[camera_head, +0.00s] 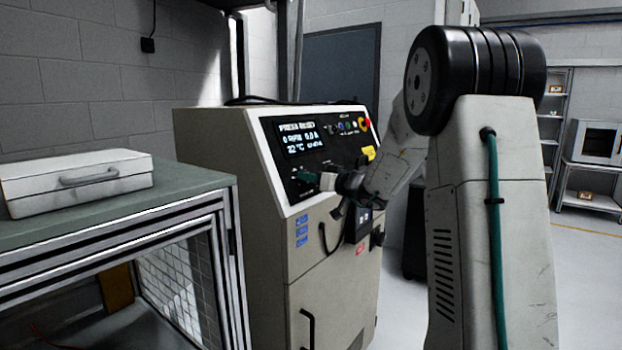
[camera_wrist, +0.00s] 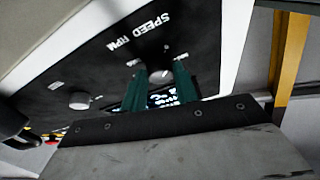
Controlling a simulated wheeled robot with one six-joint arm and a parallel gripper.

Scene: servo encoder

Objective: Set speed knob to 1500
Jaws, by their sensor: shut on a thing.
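The beige cabinet (camera_head: 225,160) has a slanted black control panel (camera_head: 335,150). My gripper (camera_head: 308,180) reaches the panel's lower left, below the display. In the wrist view, the green fingers of my gripper (camera_wrist: 160,75) are at the panel just by the SPEED RPM label (camera_wrist: 147,32). They are shut on the speed knob, which is largely hidden between them. Its pointer and scale setting cannot be read.
Another pale round knob (camera_wrist: 79,100) sits on the panel apart from my fingers. A red emergency button (camera_head: 365,124) is at the panel's upper right. A workbench (camera_head: 190,183) with a white case (camera_head: 75,180) stands left of the cabinet.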

